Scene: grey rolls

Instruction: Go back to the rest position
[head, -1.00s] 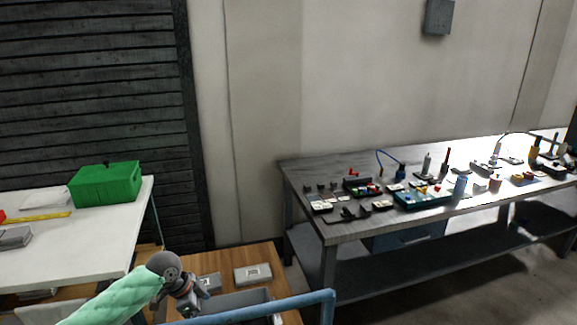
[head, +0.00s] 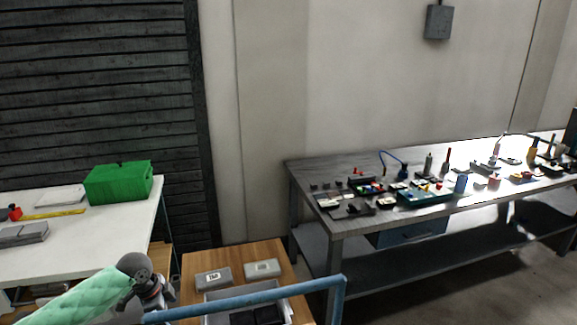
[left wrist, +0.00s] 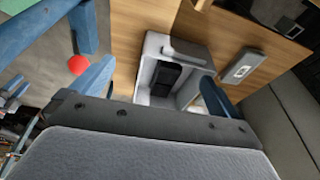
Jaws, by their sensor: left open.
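My left arm in its green sleeve comes in at the lower left of the head view. My left gripper (head: 156,292) is beside the left edge of a small wooden table (head: 188,262). In the left wrist view its two blue fingers stand wide apart, and the gripper (left wrist: 155,86) is open with nothing between the fingers. My right gripper is not in view.
A grey crate (head: 215,296) with dark items stands on the wooden table, behind a blue rail (head: 250,298). Grey boxes (head: 213,278) (head: 262,268) lie beside it. A white table (head: 100,235) holds a green box (head: 118,184). A cluttered workbench (head: 330,220) stands right.

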